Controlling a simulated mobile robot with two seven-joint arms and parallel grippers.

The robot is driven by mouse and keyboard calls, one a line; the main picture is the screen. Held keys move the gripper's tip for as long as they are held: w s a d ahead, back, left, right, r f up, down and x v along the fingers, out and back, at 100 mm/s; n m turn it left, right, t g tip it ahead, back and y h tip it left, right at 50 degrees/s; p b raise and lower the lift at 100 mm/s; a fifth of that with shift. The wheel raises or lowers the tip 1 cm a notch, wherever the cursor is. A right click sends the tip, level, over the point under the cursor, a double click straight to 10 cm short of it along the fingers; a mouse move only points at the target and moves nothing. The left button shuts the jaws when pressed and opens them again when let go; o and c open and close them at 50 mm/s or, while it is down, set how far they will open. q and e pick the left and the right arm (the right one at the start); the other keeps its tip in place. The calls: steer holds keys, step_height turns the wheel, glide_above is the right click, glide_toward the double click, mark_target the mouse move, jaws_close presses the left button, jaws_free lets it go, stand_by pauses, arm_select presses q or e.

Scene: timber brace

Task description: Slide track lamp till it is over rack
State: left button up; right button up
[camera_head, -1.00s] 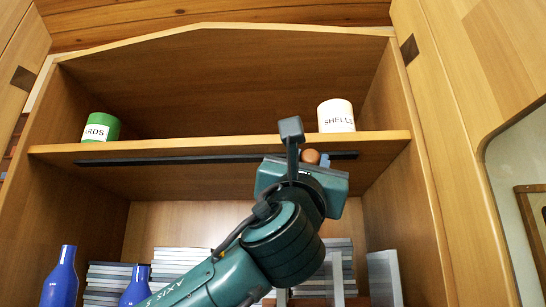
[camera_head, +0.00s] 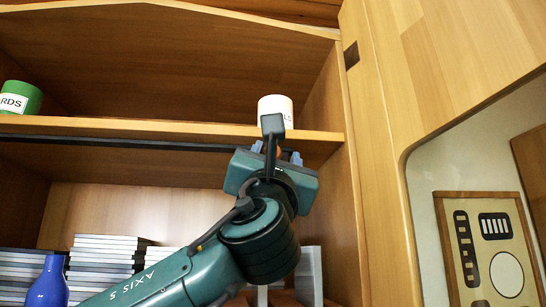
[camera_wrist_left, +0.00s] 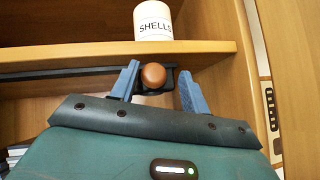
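The track lamp shows as a round brown knob (camera_wrist_left: 153,75) on a dark mount, at the dark track (camera_head: 120,142) under the shelf. My left gripper (camera_head: 277,152) is at the track's right part, below the SHELLS can. In the left wrist view its two blue fingers (camera_wrist_left: 158,70) stand apart on either side of the knob. The knob is close to the left finger, with a clear gap to the right finger; contact cannot be told. A rack cannot be picked out surely; a grey upright piece (camera_head: 310,275) shows beside my arm. My right gripper is not in view.
The SHELLS can (camera_head: 275,108) and a green can (camera_head: 20,98) stand on the shelf (camera_head: 180,130). Stacked cases (camera_head: 105,255) and a blue bottle (camera_head: 50,285) are below. The cabinet's side wall (camera_head: 345,220) is close to the right of my gripper.

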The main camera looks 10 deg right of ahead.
arm_select(q)
steer(key=shift+o, duration=0.4)
steer(key=shift+a, duration=0.15)
steer(key=b+v, duration=0.6)
steer(key=v, duration=0.7)
steer(key=shift+b, duration=0.3)
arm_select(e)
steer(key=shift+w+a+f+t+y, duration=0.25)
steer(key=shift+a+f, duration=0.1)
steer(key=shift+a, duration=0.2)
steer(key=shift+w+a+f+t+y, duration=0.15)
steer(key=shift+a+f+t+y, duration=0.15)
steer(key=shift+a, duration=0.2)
arm_select(q)
steer(key=shift+f, duration=0.1)
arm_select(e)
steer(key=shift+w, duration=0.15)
